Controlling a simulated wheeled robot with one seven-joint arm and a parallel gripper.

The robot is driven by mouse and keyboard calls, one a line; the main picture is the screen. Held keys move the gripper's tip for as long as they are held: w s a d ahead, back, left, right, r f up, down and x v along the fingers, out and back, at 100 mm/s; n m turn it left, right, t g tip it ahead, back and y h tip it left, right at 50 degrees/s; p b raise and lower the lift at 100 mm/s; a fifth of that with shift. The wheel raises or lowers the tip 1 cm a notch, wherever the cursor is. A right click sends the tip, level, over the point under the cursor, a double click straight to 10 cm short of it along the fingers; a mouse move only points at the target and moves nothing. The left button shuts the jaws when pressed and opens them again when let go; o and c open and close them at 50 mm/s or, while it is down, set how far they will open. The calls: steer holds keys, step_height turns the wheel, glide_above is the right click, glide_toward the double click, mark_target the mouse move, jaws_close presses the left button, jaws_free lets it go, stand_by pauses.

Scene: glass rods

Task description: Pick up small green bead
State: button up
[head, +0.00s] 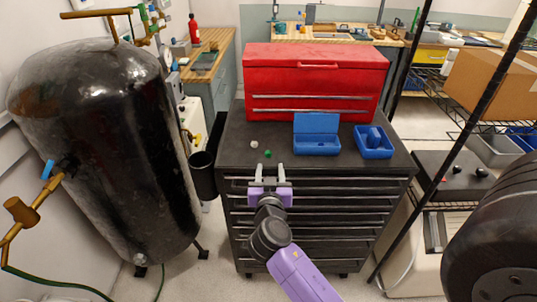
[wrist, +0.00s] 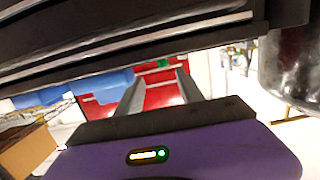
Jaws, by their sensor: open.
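The small green bead (head: 268,154) sits on the black top of the tool cabinet, near its front edge. A small green patch that looks like the bead shows in the wrist view (wrist: 162,64), between the far ends of the fingers. My gripper (head: 267,170) is open, with its two fingers apart and nothing seen between them. Its fingertips are just in front of the bead, at the cabinet's front edge. In the wrist view my gripper (wrist: 160,78) points towards the bead and the red toolbox. I cannot tell the exact height of the fingertips above the cabinet top.
A small whitish bead (head: 254,144) lies behind and left of the green one. A blue open-lidded box (head: 316,149) and a blue tray (head: 385,153) stand to the right. A red toolbox (head: 315,80) stands behind. A large black tank (head: 105,150) is at the left.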

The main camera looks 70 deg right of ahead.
mark_target(268, 155)
steer(key=x, duration=0.1)
steer(key=p+x, duration=0.1)
steer(key=x, duration=0.1)
steer(key=shift+w+d+r, duration=0.15)
steer(key=shift+w+d, duration=0.05)
steer(key=p+x, duration=0.1)
steer(key=x, duration=0.3)
steer(key=shift+w+p, duration=0.2)
steer(key=shift+p, duration=0.2)
jaws_close()
